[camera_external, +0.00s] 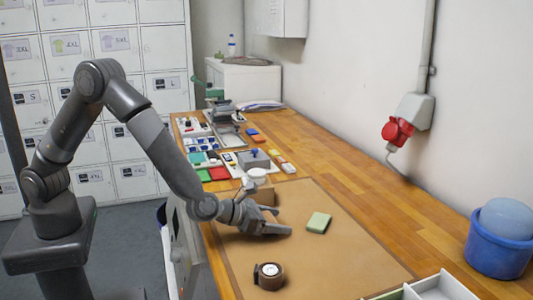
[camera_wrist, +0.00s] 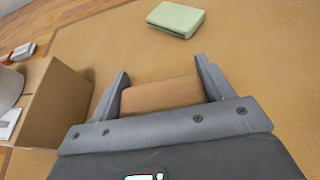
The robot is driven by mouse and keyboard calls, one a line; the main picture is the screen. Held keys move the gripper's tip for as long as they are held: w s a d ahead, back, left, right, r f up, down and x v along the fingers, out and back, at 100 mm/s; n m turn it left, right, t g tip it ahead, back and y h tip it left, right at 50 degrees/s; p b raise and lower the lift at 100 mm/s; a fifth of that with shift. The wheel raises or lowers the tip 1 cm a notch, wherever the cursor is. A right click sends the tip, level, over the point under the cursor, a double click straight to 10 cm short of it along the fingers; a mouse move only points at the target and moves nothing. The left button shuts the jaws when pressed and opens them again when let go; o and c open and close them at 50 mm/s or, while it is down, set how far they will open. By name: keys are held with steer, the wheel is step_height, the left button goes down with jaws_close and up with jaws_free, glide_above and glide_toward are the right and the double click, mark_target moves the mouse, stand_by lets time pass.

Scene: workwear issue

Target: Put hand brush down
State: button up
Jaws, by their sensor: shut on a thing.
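My gripper (camera_external: 283,229) is low over the brown mat (camera_external: 345,255) on the wooden bench. In the wrist view my gripper (camera_wrist: 162,70) is shut on the hand brush (camera_wrist: 160,95), whose plain tan, wood-coloured body lies crosswise between the two fingers. No bristles show. In the external view the brush is hidden by my gripper. I cannot tell whether the brush touches the mat.
A pale green block (camera_external: 318,222) lies on the mat just beyond my gripper. A cardboard box (camera_wrist: 55,105) stands close on the left. The right mat is clear.

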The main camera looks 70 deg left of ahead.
steer(key=c, duration=0.4)
steer(key=shift+c, duration=0.2)
steer(key=shift+r, duration=0.15)
